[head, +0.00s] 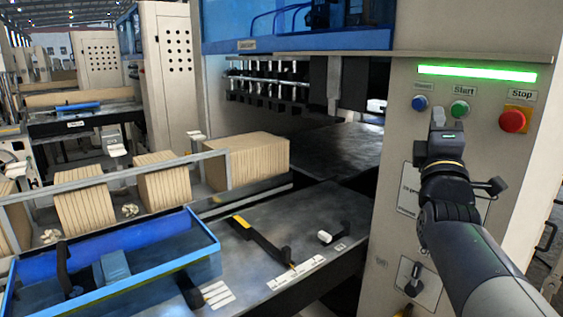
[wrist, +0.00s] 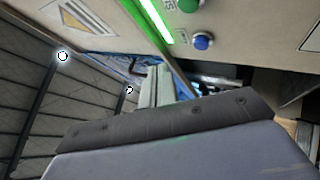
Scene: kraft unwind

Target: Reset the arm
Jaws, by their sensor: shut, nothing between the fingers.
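My arm reaches up from the lower right in the head view, in front of the beige control panel (head: 402,100). My gripper (head: 438,117) is shut and empty, its tip just left of the green Start button (head: 460,109) and below the blue button (head: 419,102). The red Stop button (head: 512,121) is further right. The wrist view shows the shut fingers (wrist: 157,84), with the green button (wrist: 188,5) and blue button (wrist: 202,40) beyond them. I cannot tell whether the tip touches the panel.
A green light bar (head: 477,73) glows above the buttons. A rotary switch (head: 410,275) sits low on the panel. A dark worktable (head: 285,225) with handles is at left, beside a blue-rimmed tray (head: 110,288) and several stacks of brown sheets (head: 245,160).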

